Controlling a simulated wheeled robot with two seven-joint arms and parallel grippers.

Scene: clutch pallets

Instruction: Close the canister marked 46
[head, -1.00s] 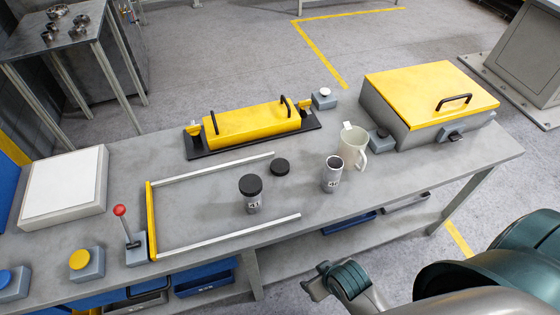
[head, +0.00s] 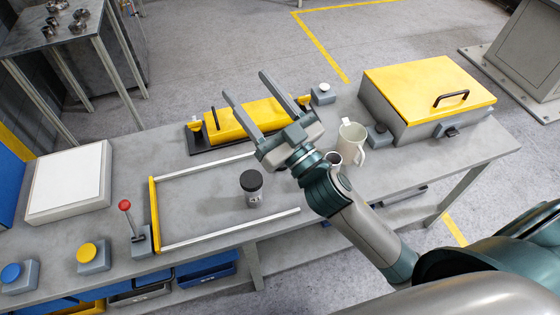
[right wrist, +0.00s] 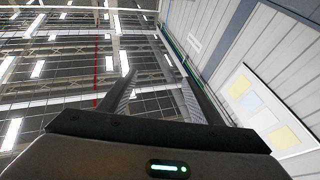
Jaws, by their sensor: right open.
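The open canister (head: 333,158) stands upright on the bench, left of the white mug. Its dark mouth shows, but my right arm covers most of its body and its number. A loose black lid, seen earlier on the bench between the two canisters, is hidden behind my right gripper. Another canister (head: 252,190), marked 41, stands upright with its black lid on, inside the rail frame. My right gripper (head: 246,86) is open and empty, raised above the bench with its fingers pointing up and away. My left gripper is not in view.
A white mug (head: 353,144) stands close to the open canister. A yellow-lidded box (head: 430,95) is at the right and a yellow handled cover (head: 240,118) at the back. A red-knobbed lever (head: 125,206) and button boxes stand left. The front right bench is fairly clear.

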